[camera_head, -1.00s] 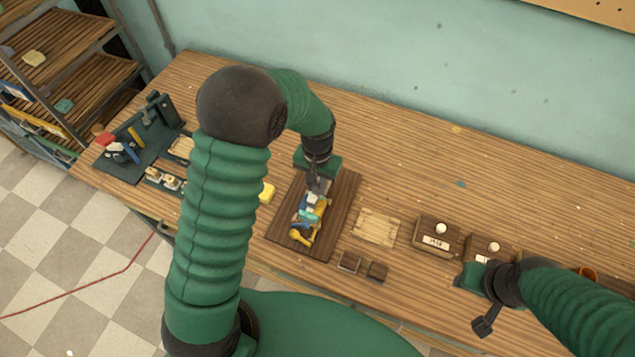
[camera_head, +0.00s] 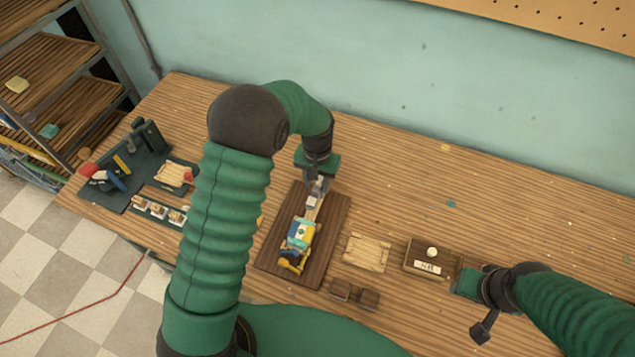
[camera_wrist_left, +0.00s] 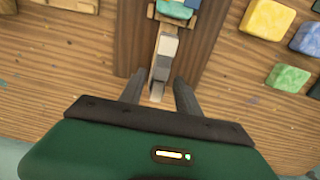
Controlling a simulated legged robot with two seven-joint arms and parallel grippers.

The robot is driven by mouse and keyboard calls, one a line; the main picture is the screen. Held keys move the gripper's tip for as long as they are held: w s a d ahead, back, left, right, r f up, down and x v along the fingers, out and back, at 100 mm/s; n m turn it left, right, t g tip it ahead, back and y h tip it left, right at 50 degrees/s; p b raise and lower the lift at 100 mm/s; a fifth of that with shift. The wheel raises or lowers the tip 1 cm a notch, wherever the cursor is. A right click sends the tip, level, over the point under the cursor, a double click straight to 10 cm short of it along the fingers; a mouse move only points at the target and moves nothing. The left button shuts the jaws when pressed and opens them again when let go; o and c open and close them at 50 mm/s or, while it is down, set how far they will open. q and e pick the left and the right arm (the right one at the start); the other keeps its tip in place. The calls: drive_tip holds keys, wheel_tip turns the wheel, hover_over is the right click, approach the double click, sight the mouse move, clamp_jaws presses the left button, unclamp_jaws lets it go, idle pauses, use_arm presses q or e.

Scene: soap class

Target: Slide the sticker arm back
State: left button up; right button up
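The sticker device (camera_head: 298,240) has a yellow, teal and blue body on a dark wooden board (camera_head: 272,258). Its arm looks like a pale strip with a grey-white block (camera_head: 312,203), reaching back from the body. The block also shows in the left wrist view (camera_wrist_left: 164,58). My left gripper (camera_head: 318,186) is at the board's back end, over the strip. In the left wrist view its fingers (camera_wrist_left: 158,88) are apart, one on each side of the strip; contact is unclear. My right gripper (camera_head: 462,283) is beside a brown labelled box (camera_head: 425,257); its fingers are unclear.
A dark tool holder (camera_head: 125,180) and a rack of small pieces (camera_head: 160,211) are at the left. The table's back is largely clear.

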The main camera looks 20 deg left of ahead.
use_arm(q)
drive_tip(key=shift+f, duration=0.1)
wheel_tip(320, 180, up, 17)
drive_tip(key=shift+b, duration=0.35)
drive_tip(key=shift+f, duration=0.1)
